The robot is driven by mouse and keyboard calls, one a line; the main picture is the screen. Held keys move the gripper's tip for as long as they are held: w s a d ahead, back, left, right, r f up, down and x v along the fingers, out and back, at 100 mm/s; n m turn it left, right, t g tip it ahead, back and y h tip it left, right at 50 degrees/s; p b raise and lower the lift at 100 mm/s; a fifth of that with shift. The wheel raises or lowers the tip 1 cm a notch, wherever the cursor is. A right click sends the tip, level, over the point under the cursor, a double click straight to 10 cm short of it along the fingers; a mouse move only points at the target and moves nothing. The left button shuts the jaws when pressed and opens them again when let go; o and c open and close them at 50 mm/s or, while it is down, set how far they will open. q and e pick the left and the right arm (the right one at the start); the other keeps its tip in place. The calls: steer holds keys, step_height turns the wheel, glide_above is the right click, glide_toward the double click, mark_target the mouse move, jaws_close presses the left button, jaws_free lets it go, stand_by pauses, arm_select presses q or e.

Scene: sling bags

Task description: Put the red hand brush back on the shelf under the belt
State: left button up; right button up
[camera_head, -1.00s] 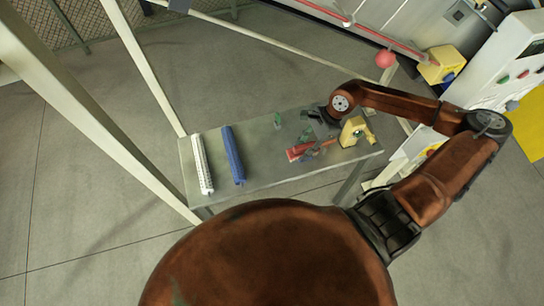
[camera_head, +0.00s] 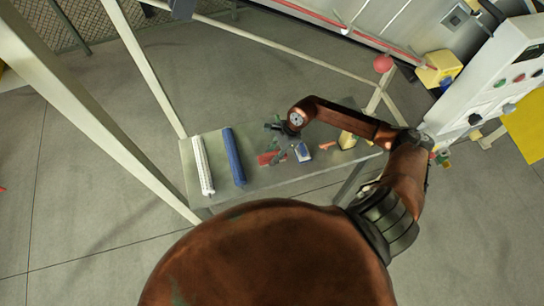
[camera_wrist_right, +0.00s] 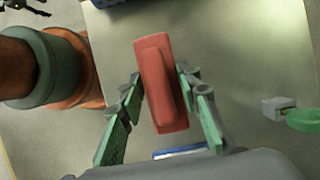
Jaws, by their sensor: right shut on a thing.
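My right gripper (camera_head: 284,152) is shut on the red hand brush (camera_head: 266,159), over the middle of the grey shelf (camera_head: 262,184). In the right wrist view the brush (camera_wrist_right: 162,85) stands between the two green fingers (camera_wrist_right: 160,118), its raised handle facing the camera. I cannot tell whether the brush touches the shelf or hangs just above it. My left gripper is not in view.
A white bar (camera_head: 202,166) and a blue bar (camera_head: 233,158) lie on the shelf's left. A blue-and-white box (camera_head: 303,152), an orange item (camera_head: 327,146) and a yellow thing (camera_head: 347,140) lie right. Pale frame posts (camera_head: 140,65) rise around the shelf.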

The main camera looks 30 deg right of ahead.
steer(key=shift+f, duration=0.7)
steer(key=o, duration=1.3)
steer(key=b+v, duration=0.1)
steer(key=v, duration=1.1)
